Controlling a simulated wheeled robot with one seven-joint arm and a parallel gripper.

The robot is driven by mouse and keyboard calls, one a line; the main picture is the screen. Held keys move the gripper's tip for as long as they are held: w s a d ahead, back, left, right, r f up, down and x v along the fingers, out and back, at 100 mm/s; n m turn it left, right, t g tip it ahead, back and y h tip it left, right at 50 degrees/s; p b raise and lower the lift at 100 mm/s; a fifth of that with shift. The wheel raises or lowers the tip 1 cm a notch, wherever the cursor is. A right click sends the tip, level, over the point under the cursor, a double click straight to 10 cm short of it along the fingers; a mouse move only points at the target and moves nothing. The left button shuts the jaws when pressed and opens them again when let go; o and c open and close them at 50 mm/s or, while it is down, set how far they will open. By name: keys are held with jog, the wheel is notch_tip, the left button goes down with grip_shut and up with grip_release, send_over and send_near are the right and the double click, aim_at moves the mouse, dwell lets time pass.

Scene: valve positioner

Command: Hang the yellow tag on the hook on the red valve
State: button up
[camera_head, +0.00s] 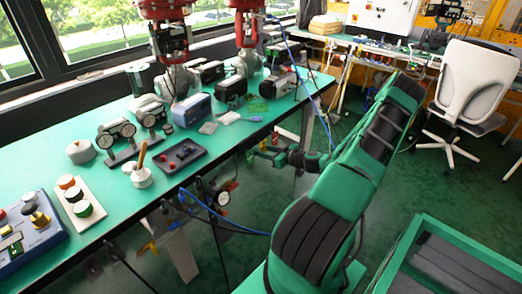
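Two red valve bodies (165,42) (246,30) stand at the back of the green table by the window, their tops cut off by the frame. I cannot tell which one bears the hook, and no hook can be made out. I cannot clearly identify the yellow tag. My gripper (257,153) is beyond the table's front edge, to the right of the black tray, apart from both valves. Its fingers are too small to tell whether they are open or hold anything.
The table (112,197) is crowded with gauges (117,133), a blue box (192,111), a black tray (180,157) and a knobbed control box (28,235). Cables hang at its front edge. A white chair (472,85) stands at right. Green floor (300,190) is open beside the table.

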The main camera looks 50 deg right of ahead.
jog(key=shift+r, duration=0.55)
dwell(0.4)
jog(key=shift+s, duration=0.15)
jog(key=shift+s+d+r, duration=0.1)
jog(key=shift+s, duration=1.1)
jog(key=shift+s+d, duration=0.1)
jog(key=shift+s, duration=1.05)
